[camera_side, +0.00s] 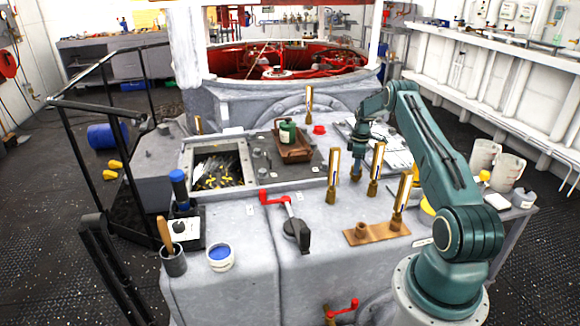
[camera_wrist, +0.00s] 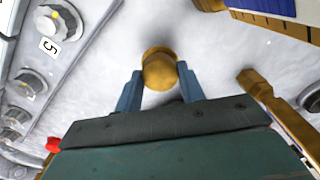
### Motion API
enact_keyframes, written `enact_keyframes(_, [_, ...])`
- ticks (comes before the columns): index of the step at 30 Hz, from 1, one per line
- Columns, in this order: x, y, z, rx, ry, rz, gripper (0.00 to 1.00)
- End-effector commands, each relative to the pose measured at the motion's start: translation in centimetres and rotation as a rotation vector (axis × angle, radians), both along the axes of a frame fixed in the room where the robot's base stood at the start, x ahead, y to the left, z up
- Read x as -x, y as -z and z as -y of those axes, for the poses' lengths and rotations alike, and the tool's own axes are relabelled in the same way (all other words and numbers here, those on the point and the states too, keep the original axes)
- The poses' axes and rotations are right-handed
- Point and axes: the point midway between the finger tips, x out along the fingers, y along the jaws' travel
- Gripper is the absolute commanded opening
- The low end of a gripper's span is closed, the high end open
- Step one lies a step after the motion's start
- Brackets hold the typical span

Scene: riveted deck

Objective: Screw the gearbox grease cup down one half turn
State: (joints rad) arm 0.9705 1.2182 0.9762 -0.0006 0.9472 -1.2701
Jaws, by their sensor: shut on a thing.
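The grease cup (camera_wrist: 159,72) is a round brass cap in the wrist view, seen from above over a wider brass rim. My gripper (camera_wrist: 160,82) has its two blue fingers on either side of the cap, shut on it. In the side view my gripper (camera_side: 356,172) points down at the grey gearbox top (camera_side: 250,222), between upright brass-framed gauges. The cup is mostly hidden by my fingers there. How far it is screwed down cannot be told.
Brass gauges (camera_side: 333,170) (camera_side: 376,168) stand close on both sides of my gripper. A brown tray (camera_side: 303,154) holds a green jar behind. In front are a red-handled lever (camera_side: 275,197) and a brown plate (camera_side: 362,240). Numbered knobs (camera_wrist: 58,20) show in the wrist view.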

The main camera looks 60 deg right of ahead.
Motion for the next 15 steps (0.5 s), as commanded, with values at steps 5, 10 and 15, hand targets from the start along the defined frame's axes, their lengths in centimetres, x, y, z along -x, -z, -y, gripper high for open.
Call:
enact_keyframes(5, [0.04, -0.05, 0.00, -0.001, 0.114, -0.001, 0.16])
enact_keyframes(10, [0.05, -0.07, 0.01, -0.001, 0.171, -0.001, 0.16])
enact_keyframes(15, [0.05, -0.08, 0.01, -0.001, 0.176, -0.001, 0.16])
